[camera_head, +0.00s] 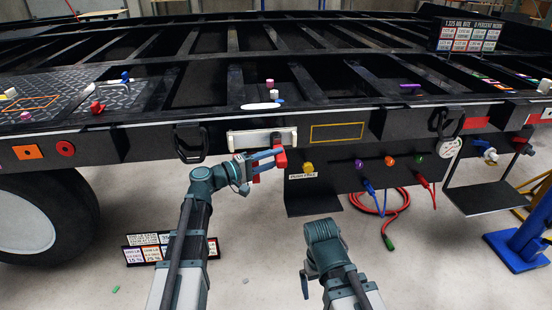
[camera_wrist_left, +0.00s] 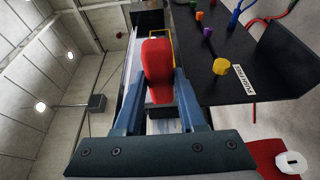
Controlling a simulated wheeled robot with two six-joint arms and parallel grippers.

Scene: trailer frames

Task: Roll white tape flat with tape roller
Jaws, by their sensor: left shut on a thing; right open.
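A red tool (camera_head: 280,157), which looks like the tape roller, is between the blue-grey fingers of my left gripper (camera_head: 268,159). In the left wrist view, the red tool (camera_wrist_left: 158,70) fills the space between the fingertips. My left gripper is shut on it. A white strip (camera_head: 250,140), which looks like the tape, lies along the trailer's side rail, just above and behind the gripper. The tool overlaps the strip's right end in the head view; I cannot tell whether they touch. My right gripper (camera_head: 306,282) hangs low over the floor, open and apart from the trailer.
The black trailer frame (camera_head: 340,100) spans the view. A yellow-outlined rectangle (camera_head: 337,132) is right of the strip. A black latch (camera_head: 191,143) is to its left. A yellow knob (camera_head: 308,167) sticks out below right. A red hose (camera_head: 380,211) hangs to the floor.

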